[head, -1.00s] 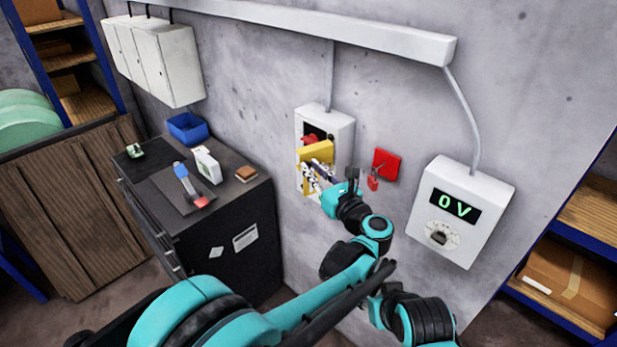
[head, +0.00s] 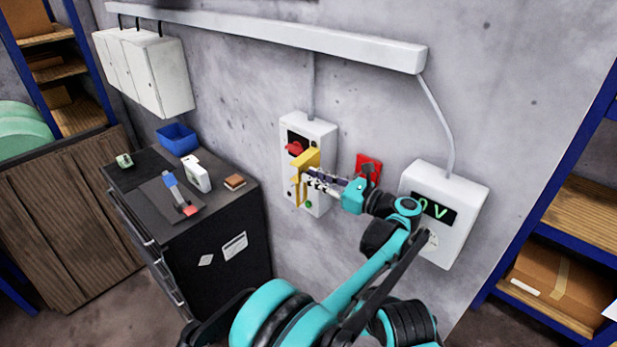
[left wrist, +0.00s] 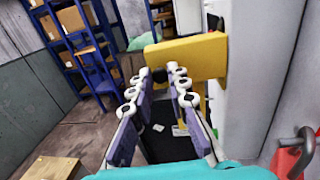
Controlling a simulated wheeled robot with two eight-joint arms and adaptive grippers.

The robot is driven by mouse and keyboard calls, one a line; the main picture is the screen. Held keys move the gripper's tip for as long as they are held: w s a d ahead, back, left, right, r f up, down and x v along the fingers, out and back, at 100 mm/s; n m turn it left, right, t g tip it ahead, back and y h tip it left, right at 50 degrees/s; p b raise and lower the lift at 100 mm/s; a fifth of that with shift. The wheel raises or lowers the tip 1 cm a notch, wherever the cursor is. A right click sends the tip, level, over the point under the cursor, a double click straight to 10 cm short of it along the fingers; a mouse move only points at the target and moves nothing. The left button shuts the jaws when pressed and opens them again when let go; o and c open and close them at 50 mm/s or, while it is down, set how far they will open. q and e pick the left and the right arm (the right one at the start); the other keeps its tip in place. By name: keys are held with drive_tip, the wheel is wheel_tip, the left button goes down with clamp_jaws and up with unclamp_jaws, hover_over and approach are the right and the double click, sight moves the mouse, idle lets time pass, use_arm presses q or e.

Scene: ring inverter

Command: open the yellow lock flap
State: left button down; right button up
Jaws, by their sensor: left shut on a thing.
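The yellow lock flap (head: 305,160) is on the white wall box (head: 325,135) in the head view. It stands out from the box's front, below the red knob (head: 294,148). A green button (head: 308,204) shows low on the box. My left gripper (head: 312,180) comes from the right and is shut on the flap. In the left wrist view the flap (left wrist: 195,57) is a broad yellow plate at the tips of my left fingers (left wrist: 168,76), with the white box to its right. The fingers hide part of the flap. My right gripper is in neither view.
A red padlock station (head: 368,165) and a white voltage meter box (head: 450,195) are on the wall behind my left arm. A dark cabinet (head: 225,215) with small items and a blue bin (head: 177,138) stands left of the lock box.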

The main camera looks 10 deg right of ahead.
use_arm(q)
drive_tip(key=shift+d+r, duration=0.1)
drive_tip(key=shift+d, duration=0.05)
drive_tip(key=c, duration=1.5)
unclamp_jaws()
drive_tip(key=shift+o, duration=0.2)
wheel_tip(320, 180, up, 10)
